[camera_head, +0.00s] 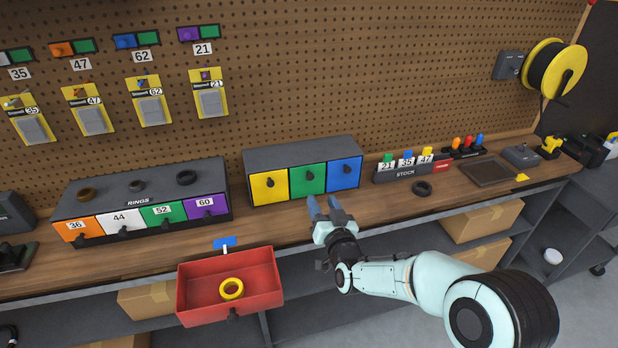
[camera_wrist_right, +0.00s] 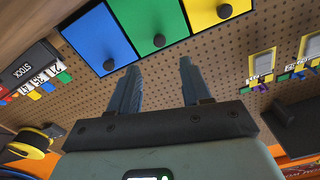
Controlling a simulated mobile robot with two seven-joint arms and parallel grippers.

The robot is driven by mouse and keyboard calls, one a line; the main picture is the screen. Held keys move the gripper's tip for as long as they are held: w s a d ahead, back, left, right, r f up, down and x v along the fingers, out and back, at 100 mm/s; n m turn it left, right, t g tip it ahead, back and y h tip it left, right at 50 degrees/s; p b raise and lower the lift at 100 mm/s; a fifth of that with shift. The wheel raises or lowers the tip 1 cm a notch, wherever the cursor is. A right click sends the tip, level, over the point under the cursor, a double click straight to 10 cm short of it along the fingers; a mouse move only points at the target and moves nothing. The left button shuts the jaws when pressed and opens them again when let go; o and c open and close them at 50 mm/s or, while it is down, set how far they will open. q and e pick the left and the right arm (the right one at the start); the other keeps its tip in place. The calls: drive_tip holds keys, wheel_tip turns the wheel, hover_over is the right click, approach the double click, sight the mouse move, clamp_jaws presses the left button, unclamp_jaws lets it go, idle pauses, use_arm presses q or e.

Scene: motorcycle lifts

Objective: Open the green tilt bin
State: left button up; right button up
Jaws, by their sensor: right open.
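The green tilt bin (camera_head: 300,182) is the middle one of three in a grey cabinet (camera_head: 300,155) at the back of the bench, between a yellow bin (camera_head: 270,190) and a blue bin (camera_head: 344,176). Its front looks closed and upright and has a dark knob (camera_head: 309,175). My right gripper (camera_head: 326,204) is open and empty, in front of and below the green and blue bins. In the right wrist view, turned over, the green front (camera_wrist_right: 148,18) and its knob (camera_wrist_right: 158,40) lie beyond the gap between my fingers (camera_wrist_right: 158,68), apart from them. My left gripper is not in view.
A red tray (camera_head: 196,295) holding a yellow ring (camera_head: 231,289) juts out at the bench's front edge. A rings cabinet (camera_head: 140,204) stands left. A stock rack (camera_head: 405,175) and a black ring (camera_head: 422,188) are right. A pegboard (camera_head: 330,80) rises behind.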

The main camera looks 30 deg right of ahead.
sight(311, 178)
drive_tip(key=p+x, duration=0.1)
drive_tip(key=x, duration=0.9)
drive_tip(key=shift+w+d, duration=0.15)
drive_tip(key=shift+w, duration=0.1)
drive_tip(key=shift+f, duration=0.1)
clamp_jaws()
